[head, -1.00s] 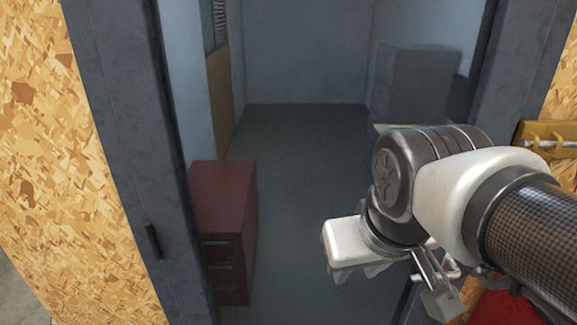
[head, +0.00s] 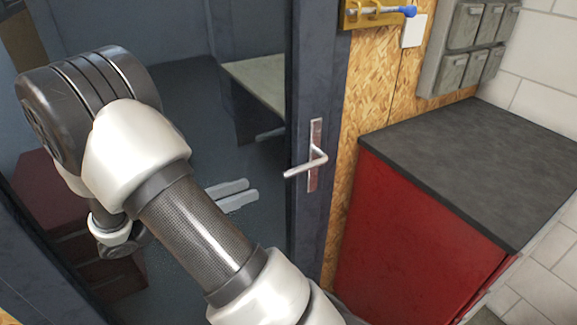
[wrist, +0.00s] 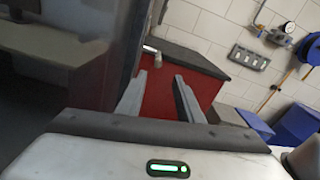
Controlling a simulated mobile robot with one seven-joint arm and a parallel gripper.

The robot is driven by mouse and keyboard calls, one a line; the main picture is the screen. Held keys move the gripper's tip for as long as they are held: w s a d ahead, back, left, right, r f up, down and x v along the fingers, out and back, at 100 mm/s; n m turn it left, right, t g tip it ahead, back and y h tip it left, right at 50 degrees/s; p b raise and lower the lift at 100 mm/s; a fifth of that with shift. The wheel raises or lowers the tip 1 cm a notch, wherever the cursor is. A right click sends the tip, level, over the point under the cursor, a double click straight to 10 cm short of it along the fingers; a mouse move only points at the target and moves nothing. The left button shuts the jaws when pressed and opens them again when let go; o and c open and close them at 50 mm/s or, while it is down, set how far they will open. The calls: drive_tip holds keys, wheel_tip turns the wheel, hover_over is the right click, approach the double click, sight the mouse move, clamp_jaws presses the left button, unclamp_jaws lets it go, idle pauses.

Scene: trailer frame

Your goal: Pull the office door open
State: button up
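The office door has a dark grey frame (head: 303,75), with the office visible inside it. A silver lever handle (head: 306,162) on an upright plate sits on the door's right side, its lever pointing left. My gripper (head: 251,189) is left of the handle and a little lower in the head view, its two pale fingers apart and empty. My arm hides part of the doorway. In the wrist view my gripper (wrist: 160,76) is open, and the handle end (wrist: 150,48) shows just beyond the left fingertip, beside the dark door edge (wrist: 108,58). No contact is visible.
A red cabinet with a dark top (head: 470,165) stands right of the door. A yellow hook rack (head: 375,14) and grey wall boxes (head: 470,40) are above it. A dark red drawer unit (head: 60,200) shows at left. Blue bins (wrist: 298,125) appear in the wrist view.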

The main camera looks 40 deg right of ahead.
sight(320, 161)
drive_tip(key=d, duration=0.5)
drive_tip(key=s+d, duration=0.1)
drive_tip(key=d, duration=1.1)
drive_tip(key=shift+s+d+f, duration=0.1)
drive_tip(key=shift+s+f, duration=0.05)
drive_tip(key=shift+s, duration=0.1)
clamp_jaws()
